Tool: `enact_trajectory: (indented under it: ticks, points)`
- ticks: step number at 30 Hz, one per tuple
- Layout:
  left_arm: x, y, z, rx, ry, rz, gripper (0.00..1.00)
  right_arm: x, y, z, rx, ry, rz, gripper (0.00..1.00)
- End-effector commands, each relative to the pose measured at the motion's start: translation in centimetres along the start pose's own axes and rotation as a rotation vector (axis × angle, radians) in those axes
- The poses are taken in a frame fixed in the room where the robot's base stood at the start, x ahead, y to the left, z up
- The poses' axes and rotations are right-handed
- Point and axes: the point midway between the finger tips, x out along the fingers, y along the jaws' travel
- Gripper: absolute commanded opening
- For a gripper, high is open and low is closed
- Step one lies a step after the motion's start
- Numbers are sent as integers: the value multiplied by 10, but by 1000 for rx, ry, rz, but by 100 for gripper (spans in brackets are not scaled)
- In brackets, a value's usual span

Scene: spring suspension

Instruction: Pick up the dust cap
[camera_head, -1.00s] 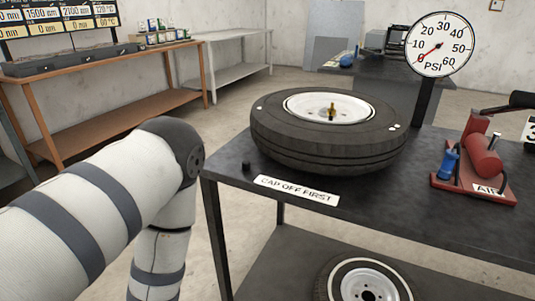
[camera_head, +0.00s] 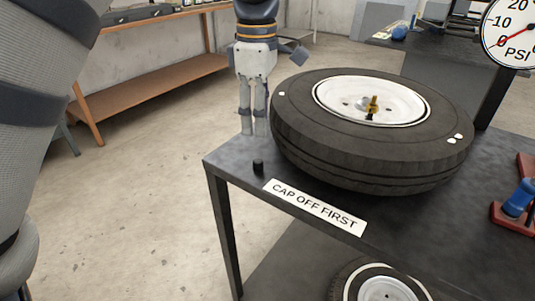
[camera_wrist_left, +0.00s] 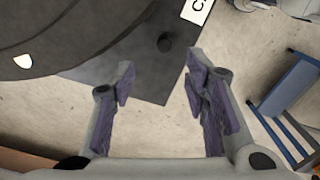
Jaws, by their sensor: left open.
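The dust cap (camera_head: 258,167) is a small black cylinder standing on the dark table's near left corner, beside the tyre. It also shows in the left wrist view as a dark round shape (camera_wrist_left: 165,43) just beyond the fingertips, between their lines. My left gripper (camera_head: 254,132) points down, behind and above the cap in the head view, close to the tyre's left side. Its two fingers are open and empty in the left wrist view (camera_wrist_left: 160,74). It does not appear to touch the cap. My right gripper is out of view.
The tyre (camera_head: 372,155) with a white rim and brass part (camera_head: 373,104) lies flat on the table (camera_head: 225,160). A "CAP OFF FIRST" label (camera_head: 315,207) is near the front edge. A pressure gauge (camera_head: 512,35) and blue-and-red pump (camera_head: 518,200) stand right.

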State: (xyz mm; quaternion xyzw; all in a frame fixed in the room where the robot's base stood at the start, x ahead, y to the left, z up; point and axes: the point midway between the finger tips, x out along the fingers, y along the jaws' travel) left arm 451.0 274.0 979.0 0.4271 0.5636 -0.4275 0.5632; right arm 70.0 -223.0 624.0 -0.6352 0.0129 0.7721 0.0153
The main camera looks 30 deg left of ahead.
Motion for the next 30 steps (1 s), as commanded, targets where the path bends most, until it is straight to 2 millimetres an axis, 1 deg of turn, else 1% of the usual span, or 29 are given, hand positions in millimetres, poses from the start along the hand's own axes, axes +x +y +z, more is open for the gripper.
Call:
enact_trajectory:
  ticks: [1,3,8,12,15,18,23,26,27,28,29,30]
  points:
    - [13,-1,0,-1,0,-5,42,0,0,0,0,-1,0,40]
    - [28,-1,0,0,0,-4,42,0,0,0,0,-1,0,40]
    - [49,-1,0,2,0,-3,42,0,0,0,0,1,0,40]
    - [76,-3,2,2,0,-3,42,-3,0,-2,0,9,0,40]
    - [92,-2,2,2,0,-2,42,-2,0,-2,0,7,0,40]
    - [98,-2,2,2,0,1,42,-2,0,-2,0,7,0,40]
    - [98,-2,2,2,0,2,42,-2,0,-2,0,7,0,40]
    - [98,-2,2,3,0,2,21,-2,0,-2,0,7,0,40]
    - [98,-2,2,3,0,1,12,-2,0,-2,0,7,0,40]
    - [98,-2,2,3,0,1,6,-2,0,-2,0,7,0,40]
    - [98,-2,2,3,0,1,3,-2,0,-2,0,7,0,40]
    - [98,-2,2,3,0,1,3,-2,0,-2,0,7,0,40]
